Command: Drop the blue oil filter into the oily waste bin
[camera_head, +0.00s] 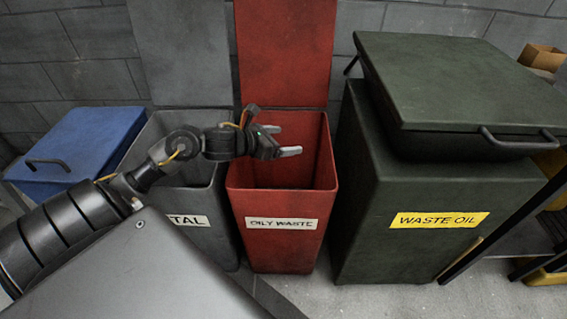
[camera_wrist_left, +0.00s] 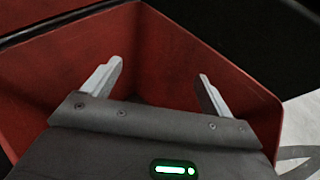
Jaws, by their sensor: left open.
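The red oily waste bin (camera_head: 280,231) stands in the middle of the head view with its lid raised against the wall. My left gripper (camera_head: 285,140) reaches over its mouth from the left, with the fingers above the opening. In the left wrist view the gripper (camera_wrist_left: 155,85) is open with nothing between its fingers, and the bin's red inner walls (camera_wrist_left: 185,50) surround it. The blue oil filter is not visible in either view; the bin's floor is dark or hidden. My right gripper is not in view.
A grey bin (camera_head: 222,215) with a label ending in "TAL" stands left of the red bin, its lid up. A closed blue bin (camera_head: 85,140) is farther left. A dark green waste oil bin (camera_head: 385,185) with a closed lid stands close on the right.

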